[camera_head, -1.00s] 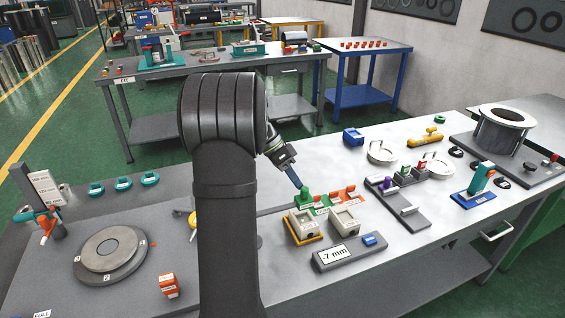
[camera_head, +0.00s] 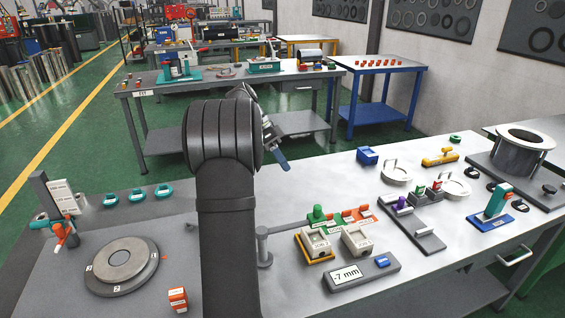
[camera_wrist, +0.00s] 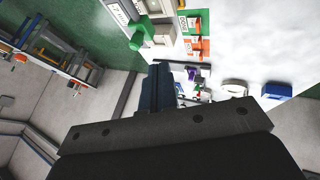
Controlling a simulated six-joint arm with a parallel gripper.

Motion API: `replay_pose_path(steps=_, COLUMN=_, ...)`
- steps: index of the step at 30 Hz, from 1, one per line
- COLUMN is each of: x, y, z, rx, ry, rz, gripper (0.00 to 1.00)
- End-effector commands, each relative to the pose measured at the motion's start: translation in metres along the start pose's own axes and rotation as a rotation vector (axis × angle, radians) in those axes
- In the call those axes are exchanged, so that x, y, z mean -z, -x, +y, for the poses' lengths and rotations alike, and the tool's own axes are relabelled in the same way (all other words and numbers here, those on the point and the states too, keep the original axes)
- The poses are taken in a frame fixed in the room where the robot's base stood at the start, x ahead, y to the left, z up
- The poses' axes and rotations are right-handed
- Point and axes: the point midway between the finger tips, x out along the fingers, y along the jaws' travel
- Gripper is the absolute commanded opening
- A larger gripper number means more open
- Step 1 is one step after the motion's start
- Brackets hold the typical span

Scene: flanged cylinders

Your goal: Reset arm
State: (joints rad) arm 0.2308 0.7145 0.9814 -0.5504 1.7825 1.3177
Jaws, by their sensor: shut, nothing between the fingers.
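My gripper (camera_head: 282,163) shows in the head view at the right of my dark arm, raised above the back edge of the workbench. Its blue fingers are shut with nothing between them. In the wrist view the shut fingers (camera_wrist: 158,88) point toward the bench. A flanged cylinder (camera_head: 521,142) stands on a dark plate at the bench's right end. A stepped grey disc (camera_head: 121,259) lies at the left. A green knob piece (camera_head: 317,215) stands on the bench below the gripper, apart from it; it also shows in the wrist view (camera_wrist: 148,32).
A post (camera_head: 263,245) stands beside my arm. Another table (camera_head: 230,82) stands behind, across open floor.

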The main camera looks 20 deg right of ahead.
Motion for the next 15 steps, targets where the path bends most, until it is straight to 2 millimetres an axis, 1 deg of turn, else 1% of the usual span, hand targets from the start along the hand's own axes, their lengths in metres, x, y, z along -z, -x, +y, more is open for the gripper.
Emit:
replay_pose_path(steps=5, x=0.0, y=-0.001, z=0.0, rx=0.0, ry=0.0, rz=0.0, gripper=0.0)
replay_pose_path(steps=8, x=0.0, y=-0.006, z=0.0, rx=-0.002, ry=0.0, rz=0.0, gripper=0.0)
replay_pose_path(steps=11, x=0.001, y=-0.018, z=0.0, rx=-0.002, ry=0.0, rz=0.0, gripper=0.0)
replay_pose_path(steps=15, x=0.001, y=-0.043, z=0.0, rx=-0.003, ry=0.0, rz=-0.001, gripper=0.0)
